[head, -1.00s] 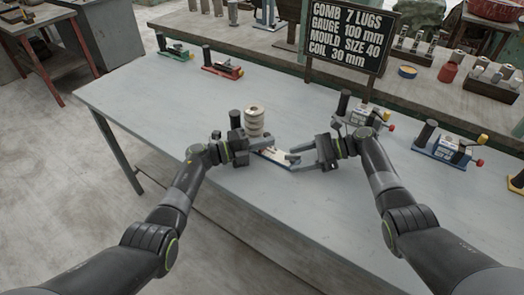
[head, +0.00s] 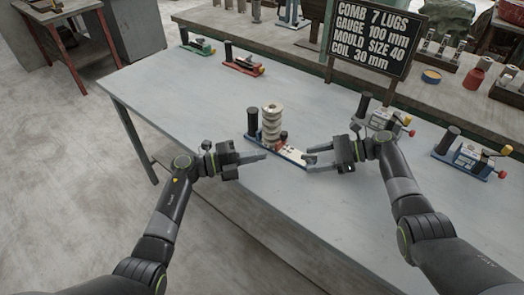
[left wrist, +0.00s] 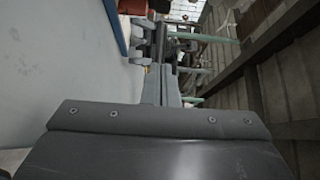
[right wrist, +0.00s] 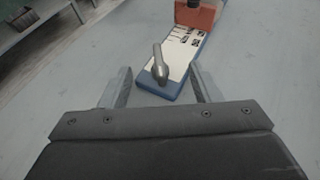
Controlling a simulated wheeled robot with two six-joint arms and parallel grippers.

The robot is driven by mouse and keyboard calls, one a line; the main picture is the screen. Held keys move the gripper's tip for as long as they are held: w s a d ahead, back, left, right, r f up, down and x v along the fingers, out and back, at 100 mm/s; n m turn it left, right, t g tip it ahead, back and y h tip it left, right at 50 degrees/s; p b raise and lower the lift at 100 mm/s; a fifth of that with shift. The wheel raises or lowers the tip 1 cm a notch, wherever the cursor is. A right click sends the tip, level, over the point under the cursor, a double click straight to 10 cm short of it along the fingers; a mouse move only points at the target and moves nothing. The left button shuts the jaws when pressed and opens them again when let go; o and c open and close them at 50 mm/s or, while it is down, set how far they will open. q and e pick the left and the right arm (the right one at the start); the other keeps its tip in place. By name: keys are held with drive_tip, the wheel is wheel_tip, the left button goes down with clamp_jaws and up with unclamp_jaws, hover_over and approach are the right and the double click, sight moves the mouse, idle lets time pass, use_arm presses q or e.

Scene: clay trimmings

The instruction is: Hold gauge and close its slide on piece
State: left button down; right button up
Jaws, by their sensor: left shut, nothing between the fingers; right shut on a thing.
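The gauge (head: 294,155) lies mid-table, with a blue base, white scale face, dark upright post (head: 253,121) and red slide (head: 283,135). A pale ringed clay piece (head: 271,124) stands upright by the post and slide; I cannot tell whether the slide touches it. My right gripper (head: 309,159) is shut on the gauge's near end. In the right wrist view, its fingers (right wrist: 161,88) flank the blue base (right wrist: 160,90) and metal peg, with the red slide (right wrist: 197,15) beyond. My left gripper (head: 265,156) is shut and empty, left of the gauge.
Green (head: 199,47) and red (head: 242,65) gauges stand at the table's far left. Two similar grey-and-blue ones (head: 382,119) (head: 467,157) stand at right. A signboard (head: 373,37) reads gauge 100 mm. The table front is clear.

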sight(283, 140)
use_arm(q)
drive_tip(key=shift+s+d+n+t, duration=0.2)
drive_tip(key=shift+s+n+t, duration=0.1)
drive_tip(key=shift+s+t, duration=0.15)
drive_tip(key=shift+w+d+r, duration=0.1)
drive_tip(key=shift+w+d, duration=0.05)
drive_tip(key=shift+d, duration=0.3)
drive_tip(key=x, duration=0.8)
drive_tip(key=shift+w+d, duration=0.15)
drive_tip(key=shift+d, duration=0.05)
drive_tip(key=shift+w+a, duration=0.3)
drive_tip(key=shift+w, duration=0.25)
drive_tip(key=shift+w+a, duration=0.3)
drive_tip(key=shift+w, duration=0.3)
drive_tip(key=shift+w+a, duration=0.45)
drive_tip(key=shift+w, duration=0.05)
drive_tip(key=shift+w+a+y, duration=0.3)
drive_tip(key=shift+w+a, duration=0.15)
drive_tip(key=shift+a, duration=0.05)
